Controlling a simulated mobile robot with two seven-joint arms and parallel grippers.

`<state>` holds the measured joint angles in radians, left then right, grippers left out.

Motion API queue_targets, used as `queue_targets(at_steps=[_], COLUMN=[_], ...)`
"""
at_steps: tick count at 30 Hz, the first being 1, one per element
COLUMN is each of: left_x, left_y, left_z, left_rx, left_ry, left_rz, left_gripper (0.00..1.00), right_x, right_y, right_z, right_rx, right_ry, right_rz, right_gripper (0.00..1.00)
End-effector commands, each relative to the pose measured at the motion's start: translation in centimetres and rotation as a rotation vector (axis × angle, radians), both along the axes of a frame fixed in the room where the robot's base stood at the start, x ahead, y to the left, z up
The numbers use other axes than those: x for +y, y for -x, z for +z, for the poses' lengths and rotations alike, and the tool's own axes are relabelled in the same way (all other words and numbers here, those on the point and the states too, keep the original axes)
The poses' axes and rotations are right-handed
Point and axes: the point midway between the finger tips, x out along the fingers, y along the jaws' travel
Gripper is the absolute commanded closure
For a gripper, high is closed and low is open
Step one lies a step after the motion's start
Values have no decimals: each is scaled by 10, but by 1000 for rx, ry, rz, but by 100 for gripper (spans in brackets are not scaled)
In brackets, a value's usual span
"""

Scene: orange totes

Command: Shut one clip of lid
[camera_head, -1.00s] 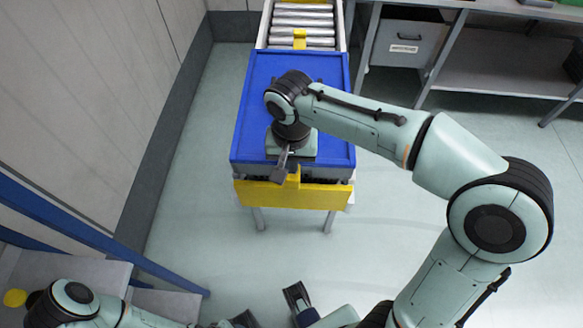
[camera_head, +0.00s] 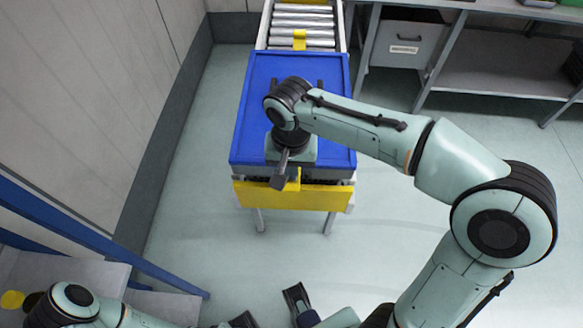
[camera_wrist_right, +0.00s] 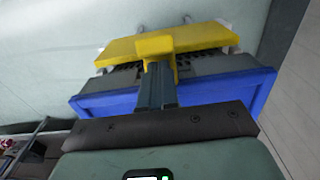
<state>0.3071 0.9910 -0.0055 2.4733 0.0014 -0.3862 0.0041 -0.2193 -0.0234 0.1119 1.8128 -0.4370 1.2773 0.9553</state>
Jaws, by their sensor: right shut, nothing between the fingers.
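The tote with its blue lid (camera_head: 255,100) stands at the near end of the conveyor. A yellow bar (camera_head: 325,196) runs across its near side, with an upright yellow tab (camera_head: 293,184) at its middle. This yellow tab also shows in the right wrist view (camera_wrist_right: 157,43). I cannot tell whether the tab is the lid's clip or part of the bar. My right gripper (camera_head: 279,182) is shut and empty, pointing down over the lid's near edge. In the right wrist view its fingers (camera_wrist_right: 157,85) overlap the tab; contact is unclear.
A roller conveyor (camera_head: 303,18) lies behind the tote, with another yellow tab (camera_head: 300,40) at the lid's far edge. A grey workbench (camera_head: 490,72) stands to the right and a wall (camera_head: 115,100) to the left. The floor around the tote is clear.

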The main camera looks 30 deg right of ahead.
Motion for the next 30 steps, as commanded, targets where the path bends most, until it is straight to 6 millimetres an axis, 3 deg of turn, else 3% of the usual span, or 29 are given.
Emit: queue_targets(at_steps=[30], left_x=[0], left_y=[2], left_z=[-12], left_rx=[3], left_ry=[0], left_rz=[0], left_gripper=[57], right_x=[3], right_y=[5], right_z=[-18], right_rx=[-1], right_ry=[0], right_rz=[-1], right_gripper=[100])
